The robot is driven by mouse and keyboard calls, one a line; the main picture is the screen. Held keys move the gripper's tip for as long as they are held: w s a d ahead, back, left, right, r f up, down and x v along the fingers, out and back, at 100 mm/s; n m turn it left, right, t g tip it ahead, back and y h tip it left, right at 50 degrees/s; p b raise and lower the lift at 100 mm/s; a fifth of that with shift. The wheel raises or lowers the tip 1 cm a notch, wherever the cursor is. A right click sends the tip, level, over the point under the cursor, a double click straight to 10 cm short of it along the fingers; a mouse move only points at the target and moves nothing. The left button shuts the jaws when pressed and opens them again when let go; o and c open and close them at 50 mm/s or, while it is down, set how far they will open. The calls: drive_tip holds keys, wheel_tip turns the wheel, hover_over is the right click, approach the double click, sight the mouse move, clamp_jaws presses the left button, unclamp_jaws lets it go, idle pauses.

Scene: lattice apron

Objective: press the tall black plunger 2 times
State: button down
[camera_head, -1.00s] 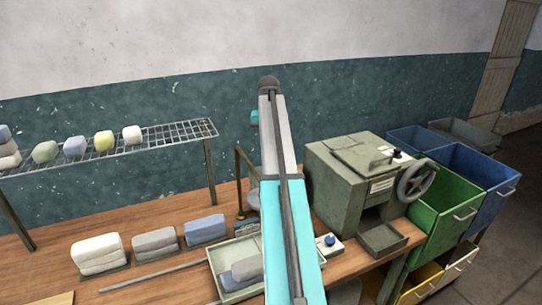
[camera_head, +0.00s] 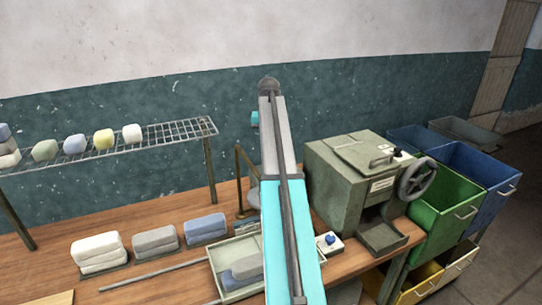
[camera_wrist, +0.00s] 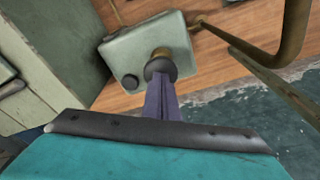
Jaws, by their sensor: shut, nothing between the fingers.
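In the wrist view, a grey-green box (camera_wrist: 128,50) stands on the wooden bench. A black plunger (camera_wrist: 157,66) with a brass collar (camera_wrist: 160,53) rises from its top. In the head view my own arm hides the plunger and my fingers.
A grey-green machine with a handwheel (camera_head: 417,179) stands right of my arm. A blue knob on a white base (camera_head: 330,240) and a tray (camera_head: 222,262) are in front. A bent metal tube (camera_wrist: 292,45) is close to my gripper. A wire rack (camera_head: 160,135) is at left.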

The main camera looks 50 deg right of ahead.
drive_tip(key=shift+f+b, duration=0.35)
drive_tip(key=shift+f, duration=0.95)
drive_tip(key=shift+r+p, duration=1.1)
drive_tip(key=shift+r, duration=0.65)
drive_tip(key=shift+r+p, duration=1.3)
drive_tip(key=shift+r, duration=1.25)
